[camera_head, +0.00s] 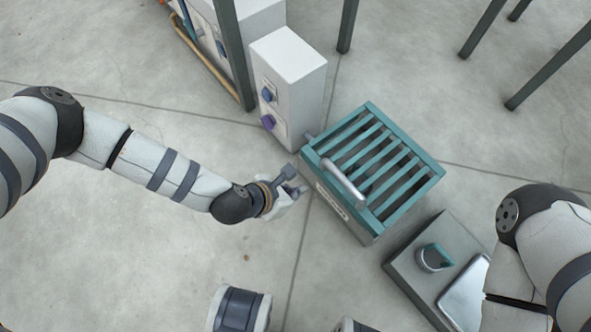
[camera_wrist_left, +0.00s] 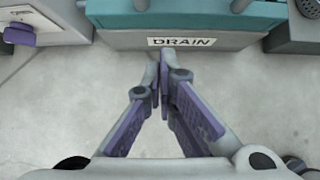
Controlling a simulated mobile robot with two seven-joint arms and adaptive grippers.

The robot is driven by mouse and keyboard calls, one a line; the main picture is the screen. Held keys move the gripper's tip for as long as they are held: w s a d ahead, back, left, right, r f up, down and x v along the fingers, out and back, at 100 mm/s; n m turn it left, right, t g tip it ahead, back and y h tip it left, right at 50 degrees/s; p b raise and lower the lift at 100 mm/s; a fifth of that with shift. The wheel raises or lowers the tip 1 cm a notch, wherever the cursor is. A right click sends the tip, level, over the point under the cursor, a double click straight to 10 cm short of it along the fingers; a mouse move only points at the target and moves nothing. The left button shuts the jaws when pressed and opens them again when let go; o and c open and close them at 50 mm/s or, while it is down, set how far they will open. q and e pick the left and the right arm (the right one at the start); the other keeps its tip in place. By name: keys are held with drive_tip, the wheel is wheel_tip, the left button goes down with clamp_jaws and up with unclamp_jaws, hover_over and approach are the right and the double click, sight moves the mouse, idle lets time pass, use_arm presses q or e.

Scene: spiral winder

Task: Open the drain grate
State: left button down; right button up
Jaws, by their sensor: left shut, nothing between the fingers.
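The teal slatted drain grate (camera_head: 407,153) lies flat and closed on top of a grey box (camera_head: 367,236). A silver bar handle (camera_head: 343,183) stands along its near left edge. In the left wrist view the grate's teal edge (camera_wrist_left: 195,20) shows above a label (camera_wrist_left: 181,42) reading DRAIN. My left gripper (camera_head: 298,187) is shut and empty, just left of the box's labelled front and apart from the handle. Its closed fingers (camera_wrist_left: 164,85) point at the label in the left wrist view. My right arm is at the right, with its gripper out of view.
A white cabinet (camera_head: 302,64) with blue and purple knobs stands behind the left end of the drain. Dark posts rise at the back. The floor (camera_head: 150,260) at the left is clear.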

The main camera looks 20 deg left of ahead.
sight(327, 178)
use_arm(q)
drive_tip(key=b+x, duration=0.5)
drive_tip(key=x, duration=0.5)
drive_tip(key=r, duration=0.1)
drive_tip(key=w+d+r+p, duration=0.1)
drive_tip(key=r, duration=0.1)
drive_tip(key=shift+w+d+r, duration=0.15)
drive_tip(key=shift+w+r, duration=0.1)
drive_tip(key=shift+w, duration=0.05)
drive_tip(key=shift+w+d+r, duration=0.1)
drive_tip(key=shift+r, duration=0.05)
use_arm(e)
drive_tip(key=s+f, duration=0.1)
drive_tip(key=f+g, duration=0.1)
drive_tip(key=shift+s+f, duration=0.3)
drive_tip(key=shift+s, duration=0.1)
